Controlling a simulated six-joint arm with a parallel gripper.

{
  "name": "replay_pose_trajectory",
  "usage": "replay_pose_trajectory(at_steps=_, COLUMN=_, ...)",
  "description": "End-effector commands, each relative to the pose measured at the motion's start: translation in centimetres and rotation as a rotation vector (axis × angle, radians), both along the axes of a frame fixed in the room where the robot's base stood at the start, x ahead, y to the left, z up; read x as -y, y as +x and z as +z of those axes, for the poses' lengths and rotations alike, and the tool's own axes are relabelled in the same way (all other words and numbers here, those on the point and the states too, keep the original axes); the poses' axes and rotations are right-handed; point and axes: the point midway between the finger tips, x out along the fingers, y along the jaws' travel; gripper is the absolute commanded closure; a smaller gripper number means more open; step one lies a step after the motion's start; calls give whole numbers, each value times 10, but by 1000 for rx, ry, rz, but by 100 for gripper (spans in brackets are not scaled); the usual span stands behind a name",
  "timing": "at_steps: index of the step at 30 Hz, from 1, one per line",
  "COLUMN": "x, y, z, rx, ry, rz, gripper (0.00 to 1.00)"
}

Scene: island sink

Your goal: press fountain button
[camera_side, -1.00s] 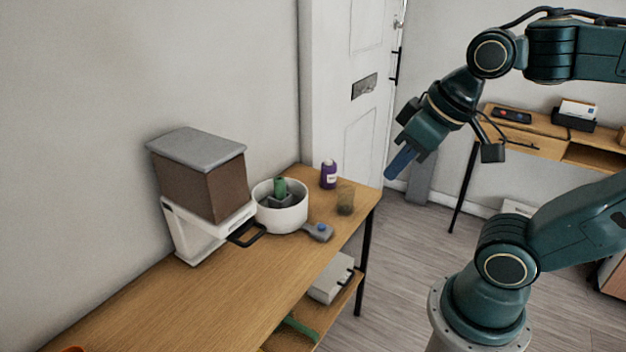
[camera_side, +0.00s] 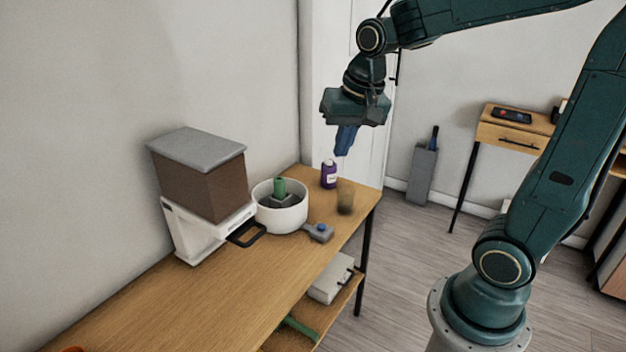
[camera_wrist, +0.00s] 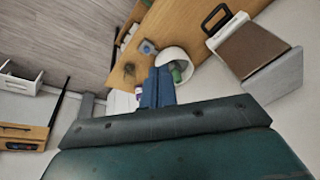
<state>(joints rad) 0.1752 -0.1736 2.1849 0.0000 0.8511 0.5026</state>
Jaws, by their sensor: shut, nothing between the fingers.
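The fountain (camera_side: 281,214) is a white round bowl with a green spout (camera_side: 279,187) in its middle, on the wooden table. A small grey box with a blue button (camera_side: 321,228) sits at the bowl's front right; the button also shows in the wrist view (camera_wrist: 148,48). My gripper (camera_side: 343,153) has blue fingers, shut and empty, pointing down. In the side view it appears above the table's far end, above and right of the bowl and clear of the button box. In the wrist view the fingers partly cover the bowl (camera_wrist: 170,56).
A purple bottle (camera_side: 328,174) and a brownish translucent cup (camera_side: 345,198) stand near the table's far end. A white dispenser with a brown container (camera_side: 203,180) stands left of the bowl. The wooden tabletop (camera_side: 190,300) is mostly clear in front.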

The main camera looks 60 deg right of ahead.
Motion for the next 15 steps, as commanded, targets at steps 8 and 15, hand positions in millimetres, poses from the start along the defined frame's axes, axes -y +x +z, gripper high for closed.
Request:
replay_pose_trajectory(at_steps=8, x=25, y=36, z=-24, rx=-54, ry=46, rz=-186, gripper=100)
replay_pose_trajectory(at_steps=15, x=47, y=62, z=-51, rx=-98, ry=81, rz=-346, gripper=100)
